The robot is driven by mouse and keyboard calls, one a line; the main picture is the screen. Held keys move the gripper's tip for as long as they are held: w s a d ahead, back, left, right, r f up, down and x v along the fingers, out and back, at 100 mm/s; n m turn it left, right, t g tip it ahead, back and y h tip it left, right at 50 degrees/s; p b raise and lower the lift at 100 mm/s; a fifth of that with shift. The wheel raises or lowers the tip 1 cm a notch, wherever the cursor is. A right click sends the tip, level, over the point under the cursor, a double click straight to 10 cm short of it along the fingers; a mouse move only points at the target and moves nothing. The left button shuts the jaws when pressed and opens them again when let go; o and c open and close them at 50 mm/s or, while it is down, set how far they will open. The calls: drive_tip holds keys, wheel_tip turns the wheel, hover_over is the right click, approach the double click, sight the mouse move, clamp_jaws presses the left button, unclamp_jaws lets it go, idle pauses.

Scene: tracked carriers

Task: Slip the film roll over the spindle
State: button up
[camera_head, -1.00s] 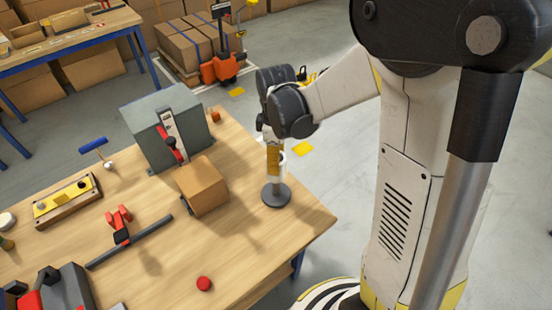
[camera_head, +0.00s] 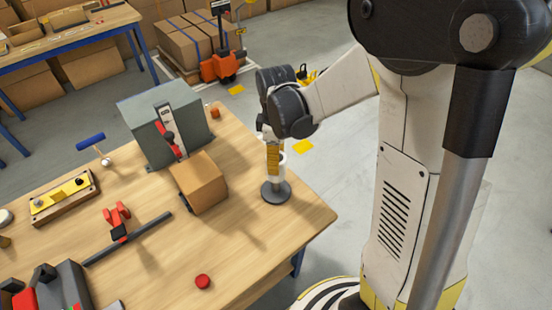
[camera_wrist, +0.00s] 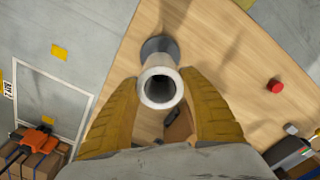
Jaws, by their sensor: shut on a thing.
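The film roll is a pale hollow tube (camera_wrist: 159,72), seen end-on in the wrist view, with its dark bore facing the camera. My gripper (camera_wrist: 160,100) is shut on it, one yellow finger on each side. In the head view my gripper (camera_head: 273,158) is above the spindle's round dark base (camera_head: 275,193), near the table's right corner. The roll (camera_head: 283,158) shows white beside the finger. A pale upright part stands between the finger and the base. The fingers hide much of the roll, and I cannot tell whether the spindle is inside its bore.
A brown box (camera_head: 199,183) and a grey machine (camera_head: 165,130) stand left of the spindle on the wooden table (camera_head: 240,240). A red round object (camera_head: 203,282) lies near the front edge. Bare tabletop surrounds the base's front side.

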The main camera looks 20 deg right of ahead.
drive_tip(key=shift+f, duration=0.2)
drive_tip(key=shift+f+b, duration=1.05)
drive_tip(key=o, duration=1.8)
drive_tip(key=shift+o, duration=0.2)
drive_tip(key=shift+r, duration=0.1)
wheel_tip(320, 180, up, 12)
drive_tip(key=p, duration=0.8)
drive_tip(key=shift+p, duration=0.4)
